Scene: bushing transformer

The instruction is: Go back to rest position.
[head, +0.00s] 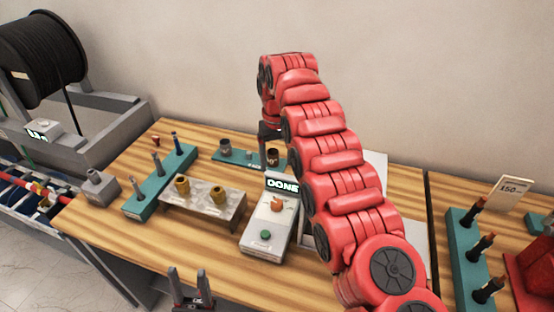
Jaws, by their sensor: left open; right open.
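My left gripper (188,278) is at the bottom edge of the head view, in front of the wooden table (130,238). Its two fingers point up, apart and empty. My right arm is red and arches over the table from the lower right. My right gripper (270,143) hangs down at the arm's far end, above a dark bushing-like piece (272,157) at the back of the table. It is open and small in view; whether it touches the piece is unclear.
A grey device (262,238) shows "DONE", with orange and green buttons. Left of it are a metal block (195,212) with two brass bushings and a teal rack (140,208). Another teal rack (465,262) stands right. A black cable spool (42,60) is at far left.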

